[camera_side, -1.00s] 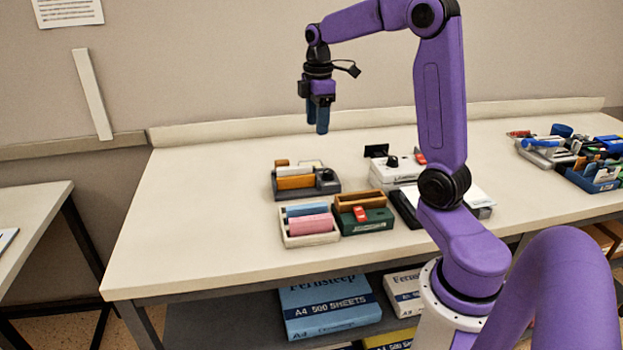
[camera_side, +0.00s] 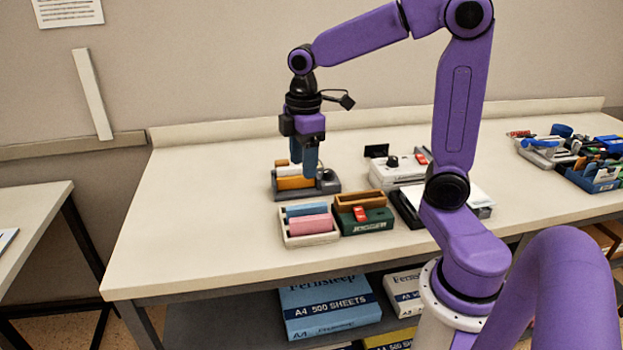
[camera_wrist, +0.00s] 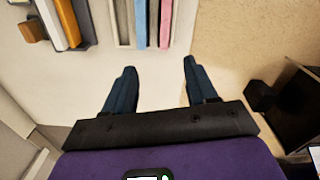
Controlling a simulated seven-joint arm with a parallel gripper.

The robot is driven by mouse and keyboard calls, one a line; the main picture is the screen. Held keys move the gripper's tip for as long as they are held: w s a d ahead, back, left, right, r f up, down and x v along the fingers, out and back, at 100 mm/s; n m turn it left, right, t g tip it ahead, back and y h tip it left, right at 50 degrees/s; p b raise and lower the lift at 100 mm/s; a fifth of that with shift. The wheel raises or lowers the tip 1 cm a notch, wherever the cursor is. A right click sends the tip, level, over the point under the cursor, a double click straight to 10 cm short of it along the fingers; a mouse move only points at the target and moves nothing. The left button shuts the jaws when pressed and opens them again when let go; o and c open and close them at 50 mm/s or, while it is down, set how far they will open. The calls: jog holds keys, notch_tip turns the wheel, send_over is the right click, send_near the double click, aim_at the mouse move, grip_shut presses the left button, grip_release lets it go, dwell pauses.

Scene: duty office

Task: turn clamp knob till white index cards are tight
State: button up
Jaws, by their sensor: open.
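The dark grey clamp tray (camera_side: 290,196) stands on the bench in the side view, left of centre. Its dark round knob (camera_side: 327,174) is at its right end. The white index cards (camera_side: 288,170) lie behind an orange-tan stack and are partly hidden by my gripper (camera_side: 308,168). In the wrist view, the white cards (camera_wrist: 50,18) show at the top left, and the knob is not visible. My gripper (camera_wrist: 155,80) is open and empty there, its blue fingers spread over bare surface. In the side view its fingertips overlap the clamp; contact cannot be told.
A pale tray (camera_side: 310,240) of blue and pink cards and a green box (camera_side: 372,222) with a wooden top stand in front. A white device (camera_side: 392,172) with a black knob is to the right. Crowded stationery trays (camera_side: 590,178) stand far right. The bench's left side is clear.

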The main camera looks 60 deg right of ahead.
jog(key=s+a+f, duration=0.1)
jog(key=s+a, duration=0.3)
jog(key=s, duration=0.1)
jog(key=shift+a, duration=0.2)
notch_tip(320, 180, up, 3)
jog(key=m, duration=0.5)
send_over(328, 171)
notch_tip(328, 171, down, 17)
jog(key=shift+c, duration=0.3)
jog(key=c, duration=1)
